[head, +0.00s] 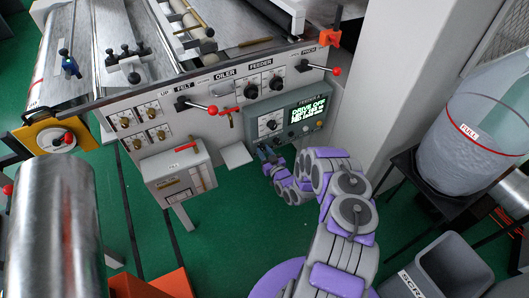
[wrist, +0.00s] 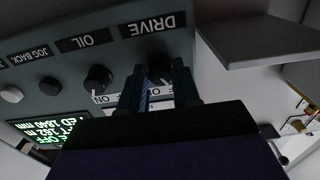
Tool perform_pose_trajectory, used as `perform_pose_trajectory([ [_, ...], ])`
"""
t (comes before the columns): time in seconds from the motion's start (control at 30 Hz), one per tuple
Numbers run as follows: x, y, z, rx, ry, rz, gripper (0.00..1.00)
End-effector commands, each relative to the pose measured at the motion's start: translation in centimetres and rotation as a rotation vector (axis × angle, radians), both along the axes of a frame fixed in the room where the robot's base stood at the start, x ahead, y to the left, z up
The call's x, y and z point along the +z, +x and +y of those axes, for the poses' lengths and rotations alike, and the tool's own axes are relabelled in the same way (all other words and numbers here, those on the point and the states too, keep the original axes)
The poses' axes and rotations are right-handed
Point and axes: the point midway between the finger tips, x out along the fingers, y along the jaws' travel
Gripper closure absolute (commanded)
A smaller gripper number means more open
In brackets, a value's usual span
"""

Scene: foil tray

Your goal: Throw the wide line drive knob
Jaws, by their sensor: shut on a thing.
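The drive knob (wrist: 160,73) is a small black knob under an upside-down DRIVE label in the wrist view. My gripper (wrist: 162,82) has its two dark fingers on either side of the knob and is shut on it. The fingers hide part of the knob and its marks. In the head view my gripper (head: 266,152) is at the lower left of the grey-green control box (head: 257,113), where it hides the drive knob. The box's screen (head: 308,113) reads DRIVE OFF in its top line.
The oil knob (wrist: 97,78) is close beside my fingers. A pale button (wrist: 12,95) lies further along the row. A small grey shelf (head: 236,155) juts out left of my gripper. A lidded box (head: 178,170) stands further left. Green floor is open below.

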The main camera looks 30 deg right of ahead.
Motion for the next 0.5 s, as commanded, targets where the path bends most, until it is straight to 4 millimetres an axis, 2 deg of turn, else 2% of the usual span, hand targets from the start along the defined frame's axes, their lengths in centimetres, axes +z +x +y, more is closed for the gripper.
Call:
perform_pose_trajectory([
  [0.03,0.0,-0.01,-0.07,-0.001,0.0,0.0,0.83],
  [0.2,0.0,-0.01,-0.09,-0.002,0.0,0.0,0.99],
  [0.5,0.09,0.0,-0.07,-0.001,0.035,0.001,0.99],
])
